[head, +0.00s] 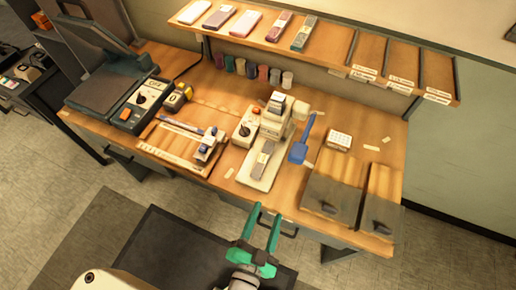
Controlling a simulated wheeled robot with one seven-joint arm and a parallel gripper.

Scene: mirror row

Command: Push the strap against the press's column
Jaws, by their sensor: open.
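The press (273,119) is a cream machine standing on the middle of the wooden workbench. A grey strap (263,160) lies lengthwise on its pale base plate (257,181), in front of the upright part. Whether the strap's far end touches the column is too small to tell. A blue paddle-like piece (302,146) is at the press's right side. My gripper (268,209) has two green fingers, spread apart with nothing between them. It is in front of the bench's near edge, nearer to me than the strap and apart from it.
A slide fixture (205,150) and a dark machine (128,104) stand left of the press. A white block (339,139) and two boards (334,187) are to the right. A shelf (340,62) with several straps overhangs the back.

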